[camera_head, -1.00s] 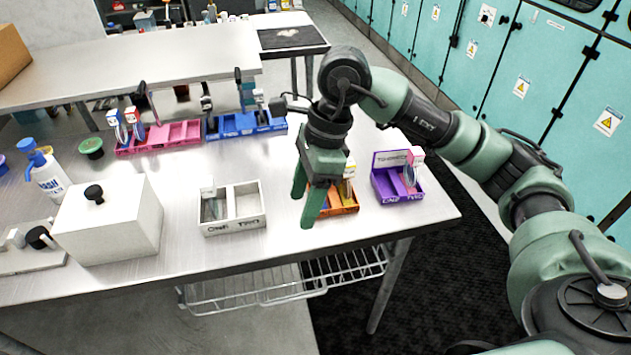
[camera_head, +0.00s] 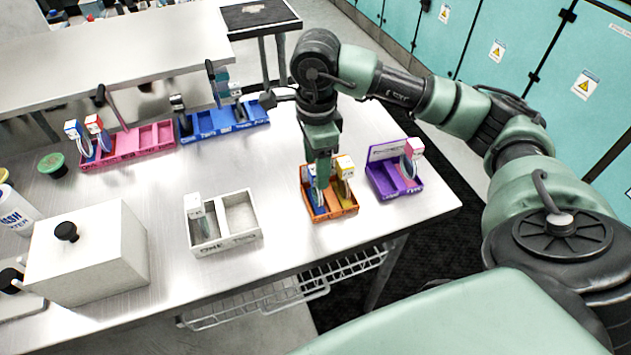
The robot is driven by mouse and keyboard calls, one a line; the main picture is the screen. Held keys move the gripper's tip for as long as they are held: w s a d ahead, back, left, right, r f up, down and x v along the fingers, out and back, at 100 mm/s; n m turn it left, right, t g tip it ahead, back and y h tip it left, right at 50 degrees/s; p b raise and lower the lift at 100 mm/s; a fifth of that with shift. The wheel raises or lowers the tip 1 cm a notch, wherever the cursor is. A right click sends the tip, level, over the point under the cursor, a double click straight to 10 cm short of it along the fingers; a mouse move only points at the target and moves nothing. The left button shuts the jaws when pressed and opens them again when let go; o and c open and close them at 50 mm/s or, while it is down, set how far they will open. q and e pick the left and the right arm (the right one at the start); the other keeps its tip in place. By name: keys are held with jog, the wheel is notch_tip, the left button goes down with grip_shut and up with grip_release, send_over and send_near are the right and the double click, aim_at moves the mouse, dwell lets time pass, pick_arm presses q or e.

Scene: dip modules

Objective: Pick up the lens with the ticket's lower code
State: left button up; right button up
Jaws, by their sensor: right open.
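My right gripper (camera_head: 321,172) points down over the orange tray (camera_head: 336,212). It is open, though seen nearly edge-on. Its fingers are right at a blue lens (camera_head: 317,198) in the tray's left part; I cannot tell whether they touch it. A yellow-tagged lens (camera_head: 345,170) stands beside it on the right. A pink-tagged lens (camera_head: 411,156) stands in the purple tray (camera_head: 382,186). A white-tagged lens (camera_head: 196,211) stands in the left compartment of the white tray (camera_head: 228,245); the right compartment is empty. No lens code is readable, and I cannot identify the ticket. My left gripper is not in view.
A pink tray (camera_head: 127,154) holds lenses with blue and red tags at its left end. A blue tray (camera_head: 232,128) stands beside it. A white box with a black knob (camera_head: 90,252) and a green-topped jar (camera_head: 52,164) stand at left. The table's middle is clear.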

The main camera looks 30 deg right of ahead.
notch_tip(320, 180, down, 2)
jog(key=shift+f, duration=0.15)
grip_shut()
dwell(0.3)
